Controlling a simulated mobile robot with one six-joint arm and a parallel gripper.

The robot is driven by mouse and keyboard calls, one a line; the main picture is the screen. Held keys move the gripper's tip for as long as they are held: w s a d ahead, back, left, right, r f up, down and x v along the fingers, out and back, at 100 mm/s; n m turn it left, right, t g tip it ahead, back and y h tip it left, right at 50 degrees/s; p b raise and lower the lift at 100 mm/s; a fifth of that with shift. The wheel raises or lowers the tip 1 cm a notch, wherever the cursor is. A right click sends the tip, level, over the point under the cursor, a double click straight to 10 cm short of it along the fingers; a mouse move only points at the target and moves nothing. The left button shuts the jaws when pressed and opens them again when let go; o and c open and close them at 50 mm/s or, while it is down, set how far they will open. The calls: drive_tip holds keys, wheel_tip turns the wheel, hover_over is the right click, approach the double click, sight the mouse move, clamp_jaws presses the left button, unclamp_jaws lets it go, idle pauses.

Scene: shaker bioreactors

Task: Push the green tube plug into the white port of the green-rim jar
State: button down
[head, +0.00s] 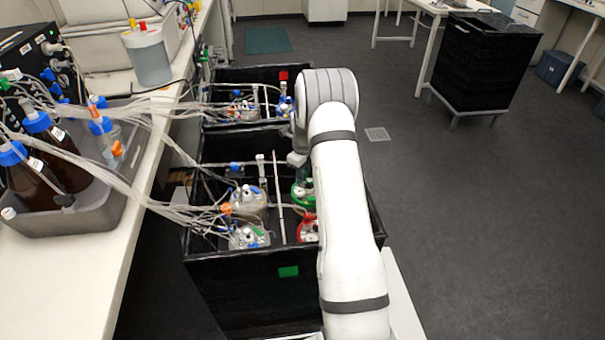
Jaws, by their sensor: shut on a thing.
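The green-rim jar (303,194) stands in the near black box, partly hidden behind my arm. Its white port is too small and too covered to make out. My gripper (297,160) points down just above this jar, mostly hidden by my own wrist and arm. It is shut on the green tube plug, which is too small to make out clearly. I cannot tell whether the plug touches the port.
A red-rim jar (309,229) stands in front of the green one. Clear jars with blue and orange fittings (247,197) stand to the left. Many tubes (165,190) run from the bench into the black box (240,275).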

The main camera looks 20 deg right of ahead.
drive_tip(key=shift+f, duration=0.25)
drive_tip(key=c, duration=1.1)
unclamp_jaws()
drive_tip(key=shift+c, duration=0.2)
drive_tip(key=shift+r, duration=0.15)
wheel_tip(320, 180, up, 8)
drive_tip(key=shift+f+b, duration=0.2)
drive_tip(key=shift+b, duration=0.15)
